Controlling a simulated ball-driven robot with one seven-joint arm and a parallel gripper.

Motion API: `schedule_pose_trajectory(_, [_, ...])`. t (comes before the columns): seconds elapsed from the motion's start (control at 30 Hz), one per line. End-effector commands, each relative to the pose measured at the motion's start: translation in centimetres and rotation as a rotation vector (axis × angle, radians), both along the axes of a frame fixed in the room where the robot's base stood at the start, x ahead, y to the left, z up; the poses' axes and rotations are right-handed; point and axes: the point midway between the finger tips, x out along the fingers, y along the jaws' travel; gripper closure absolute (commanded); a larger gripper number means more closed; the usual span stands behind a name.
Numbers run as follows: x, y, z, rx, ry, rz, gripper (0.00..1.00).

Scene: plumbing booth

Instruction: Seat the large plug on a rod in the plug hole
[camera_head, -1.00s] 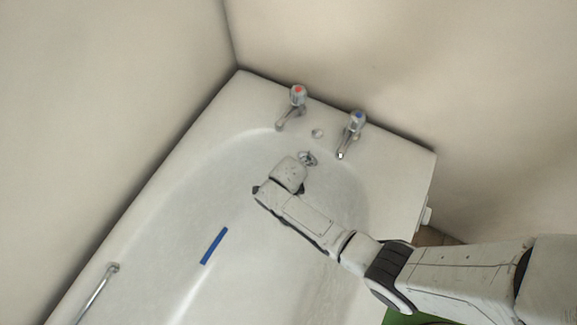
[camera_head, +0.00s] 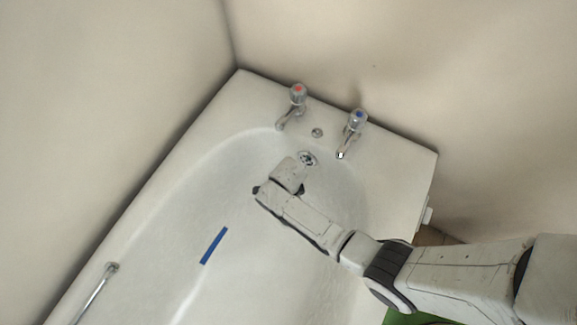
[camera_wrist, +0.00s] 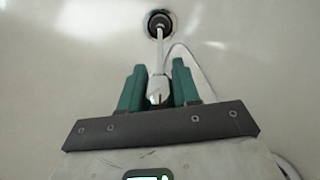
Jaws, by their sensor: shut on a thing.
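In the wrist view, my gripper (camera_wrist: 157,78) has two green fingers shut on the pale rod (camera_wrist: 159,58) of the plug. The rod runs away from the fingers to the dark round plug (camera_wrist: 158,19) at the top of the picture. A pale metallic ring, the rim of the plug hole (camera_wrist: 172,28), shows around the dark plug. I cannot tell whether the plug is fully down in the hole or just above it. In the head view, my wrist hides the fingers, the rod and the plug.
The white bath (camera_head: 150,215) surrounds my arm. A red-topped tap (camera_head: 297,95) and a blue-topped tap (camera_head: 357,122) stand at its end, with a round metal fitting (camera_head: 307,158) below them. A blue strip (camera_head: 214,246) lies in the bath. A grab rail (camera_head: 97,292) is at lower left.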

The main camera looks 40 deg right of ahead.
Motion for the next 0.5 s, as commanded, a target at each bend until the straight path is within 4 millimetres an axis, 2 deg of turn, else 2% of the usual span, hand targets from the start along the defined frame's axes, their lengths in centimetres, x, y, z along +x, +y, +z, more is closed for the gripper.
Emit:
schedule_pose_trajectory(0.37, [0.04, 0.00, -0.09, 0.000, -0.001, 0.000, 1.00])
schedule_pose_trajectory(0.4, [0.04, 0.00, -0.09, 0.000, -0.001, 0.000, 0.66])
schedule_pose_trajectory(0.5, [0.04, 0.00, -0.09, 0.000, -0.001, 0.000, 0.56])
